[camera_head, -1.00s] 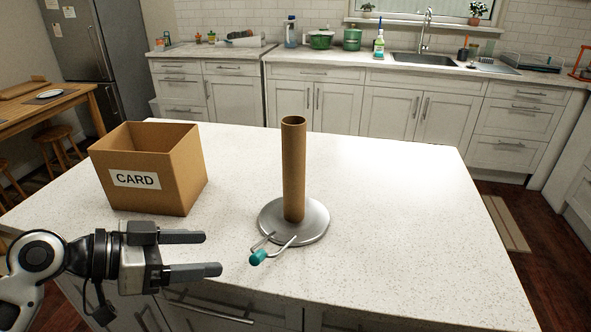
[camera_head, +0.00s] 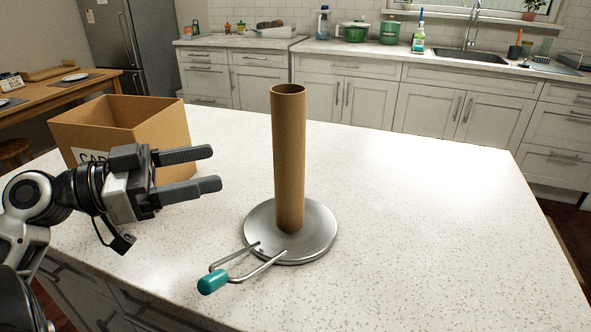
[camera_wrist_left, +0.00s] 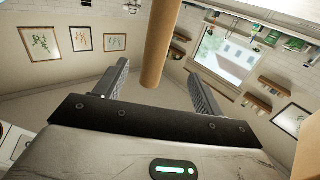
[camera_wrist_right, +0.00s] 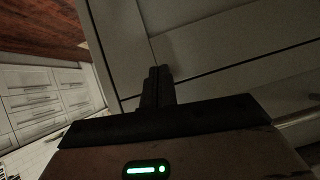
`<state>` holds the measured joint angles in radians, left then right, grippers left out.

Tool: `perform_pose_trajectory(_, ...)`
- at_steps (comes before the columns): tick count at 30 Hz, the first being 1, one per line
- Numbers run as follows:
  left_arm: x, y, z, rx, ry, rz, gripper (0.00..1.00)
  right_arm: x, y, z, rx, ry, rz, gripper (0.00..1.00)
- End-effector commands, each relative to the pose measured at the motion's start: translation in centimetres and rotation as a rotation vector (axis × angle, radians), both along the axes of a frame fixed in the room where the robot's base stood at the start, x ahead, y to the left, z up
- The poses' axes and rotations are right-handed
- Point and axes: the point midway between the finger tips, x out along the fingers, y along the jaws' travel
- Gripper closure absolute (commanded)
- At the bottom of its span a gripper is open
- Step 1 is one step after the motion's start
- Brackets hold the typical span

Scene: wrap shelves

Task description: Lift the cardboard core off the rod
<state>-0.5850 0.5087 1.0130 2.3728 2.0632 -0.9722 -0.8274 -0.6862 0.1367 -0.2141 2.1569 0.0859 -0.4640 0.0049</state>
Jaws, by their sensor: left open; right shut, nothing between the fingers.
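The cardboard core (camera_head: 289,160) is a tall brown tube standing upright on a round metal base (camera_head: 318,243). The rod inside it is hidden. A bent metal arm with a teal tip (camera_head: 212,281) sticks out from the base toward the front left. My left gripper (camera_head: 214,168) is open and empty to the left of the core, apart from it, with its fingers pointing right. In the left wrist view the core (camera_wrist_left: 163,42) shows beyond and between the open fingers. My right gripper (camera_wrist_right: 159,72) is shut and empty, close to pale cabinet fronts in the right wrist view.
An open cardboard box (camera_head: 172,119) with a partly hidden label stands behind my left gripper. The white speckled counter (camera_head: 420,220) is clear to the right of the core. A sink counter (camera_head: 360,60) runs along the back wall.

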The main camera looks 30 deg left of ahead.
Motion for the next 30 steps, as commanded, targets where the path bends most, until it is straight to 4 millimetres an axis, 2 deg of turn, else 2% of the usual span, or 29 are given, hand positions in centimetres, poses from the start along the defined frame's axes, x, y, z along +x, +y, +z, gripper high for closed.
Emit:
perform_pose_trajectory(12, 6.5, -4.8, 0.5, 0.002, 0.001, -0.005, 0.31, -0.2, -0.3, 1.4, -0.036, 0.013, 0.005, 1.0)
perform_pose_trajectory(20, 8.0, -5.9, 0.2, 0.001, 0.001, -0.001, 0.31, -0.5, -0.5, 0.9, -0.056, 0.029, 0.012, 1.0)
perform_pose_trajectory(30, 10.6, -8.2, 0.8, 0.001, -0.001, -0.002, 0.31, -0.5, -1.0, 2.6, -0.096, 0.038, 0.024, 1.0)
